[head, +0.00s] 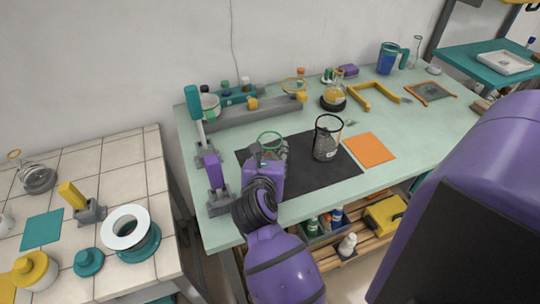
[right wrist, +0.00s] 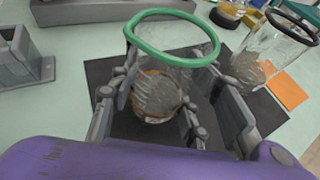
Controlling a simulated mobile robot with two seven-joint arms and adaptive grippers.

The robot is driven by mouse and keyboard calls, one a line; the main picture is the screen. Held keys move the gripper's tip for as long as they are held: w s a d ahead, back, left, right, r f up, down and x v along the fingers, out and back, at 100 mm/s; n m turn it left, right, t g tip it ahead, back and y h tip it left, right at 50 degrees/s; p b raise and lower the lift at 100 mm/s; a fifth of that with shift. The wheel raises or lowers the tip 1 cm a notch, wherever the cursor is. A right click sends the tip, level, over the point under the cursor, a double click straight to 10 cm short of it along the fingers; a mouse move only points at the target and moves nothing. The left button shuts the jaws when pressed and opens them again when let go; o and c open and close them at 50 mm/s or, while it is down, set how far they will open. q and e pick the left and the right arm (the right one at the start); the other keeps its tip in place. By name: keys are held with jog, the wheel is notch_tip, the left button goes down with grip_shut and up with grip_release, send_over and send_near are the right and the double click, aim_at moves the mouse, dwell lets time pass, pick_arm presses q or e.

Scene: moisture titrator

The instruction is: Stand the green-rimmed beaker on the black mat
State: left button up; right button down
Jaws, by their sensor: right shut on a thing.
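The green-rimmed beaker (head: 270,137) is clear glass and looks upright over the black mat (head: 348,176). In the right wrist view its green rim (right wrist: 172,52) is near the camera and the glass sits between the two fingers. My right gripper (head: 268,160) is shut on it; the right wrist view shows a finger (right wrist: 125,92) at each side. The gripper hides the beaker's base in the head view, so I cannot tell whether it touches the mat. My left gripper is not in view.
A black-rimmed beaker (head: 327,140) stands on the mat to the right of the held one. An orange square (head: 369,150) lies beside the mat. A purple-and-grey stand (head: 216,180) is at the left. A yellow flask (head: 334,92) and a grey rack (head: 245,113) are behind.

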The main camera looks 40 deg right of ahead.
jog(key=shift+f, duration=0.3)
dwell(0.4)
jog(key=c, duration=0.9)
grip_release()
jog(key=c, duration=0.3)
jog(key=shift+s+a, duration=0.1)
